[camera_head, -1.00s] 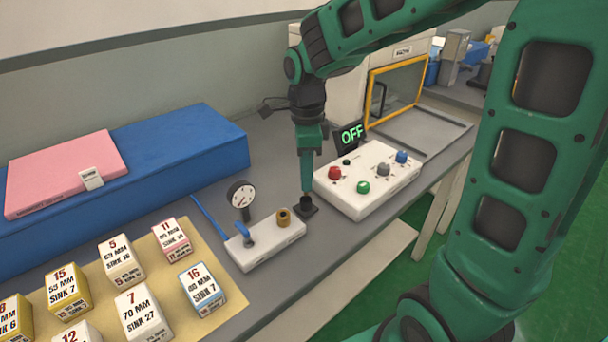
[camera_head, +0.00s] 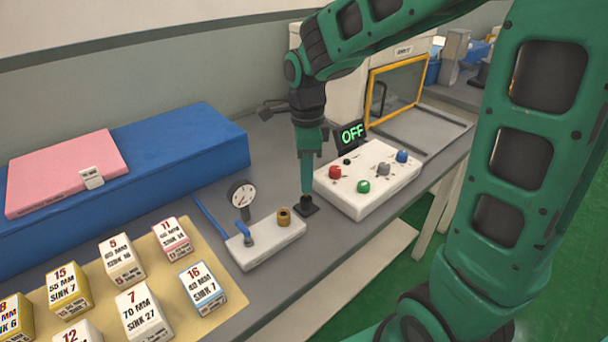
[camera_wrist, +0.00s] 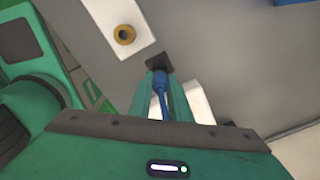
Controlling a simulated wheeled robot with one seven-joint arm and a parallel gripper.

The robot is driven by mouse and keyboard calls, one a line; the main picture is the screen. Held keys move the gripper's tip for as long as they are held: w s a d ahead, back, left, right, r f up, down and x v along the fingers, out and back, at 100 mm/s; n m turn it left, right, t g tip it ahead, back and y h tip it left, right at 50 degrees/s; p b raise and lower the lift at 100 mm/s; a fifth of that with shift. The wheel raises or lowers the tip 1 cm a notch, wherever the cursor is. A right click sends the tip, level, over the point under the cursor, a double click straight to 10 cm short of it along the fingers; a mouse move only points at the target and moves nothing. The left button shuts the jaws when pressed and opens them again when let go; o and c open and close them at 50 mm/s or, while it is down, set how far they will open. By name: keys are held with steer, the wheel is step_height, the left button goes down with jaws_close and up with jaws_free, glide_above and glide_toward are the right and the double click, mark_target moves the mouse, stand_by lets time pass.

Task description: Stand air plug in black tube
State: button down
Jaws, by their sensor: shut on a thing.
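The air plug, a slim blue piece (camera_wrist: 160,82), lies between the fingers of my gripper (camera_wrist: 162,90) in the wrist view. In the head view my gripper (camera_head: 307,188) points straight down at the black tube (camera_head: 307,206), which stands on a square black base on the grey bench. The gripper is shut on the plug, and the fingers hide the plug in the head view. The black base (camera_wrist: 160,62) shows just past the plug's far end in the wrist view. The plug looks upright over or in the tube; how far it is in I cannot tell.
A white block with a brass ring (camera_head: 284,216), blue lever and gauge (camera_head: 241,194) stands close left of the tube. A white control box (camera_head: 366,180) with coloured knobs stands close right, an OFF sign (camera_head: 352,133) behind it. Labelled boxes (camera_head: 203,287) fill the front left.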

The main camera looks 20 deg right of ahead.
steer(key=shift+f, duration=1.65)
steer(key=c, duration=1.6)
jaws_free()
steer(key=shift+o, duration=0.2)
steer(key=shift+r, duration=0.1)
step_height(320, 180, up, 10)
steer(key=shift+w+r, duration=0.1)
steer(key=shift+r, duration=0.15)
steer(key=shift+d, duration=0.1)
steer(key=s+d+f+n, duration=0.2)
steer(key=s+d+n, duration=0.5)
steer(key=s, duration=0.4)
steer(key=s+d+f+n, duration=0.3)
steer(key=s+d+n, duration=0.5)
steer(key=s+d, duration=0.2)
steer(key=shift+s+f, duration=0.35)
steer(key=shift+s, duration=0.9)
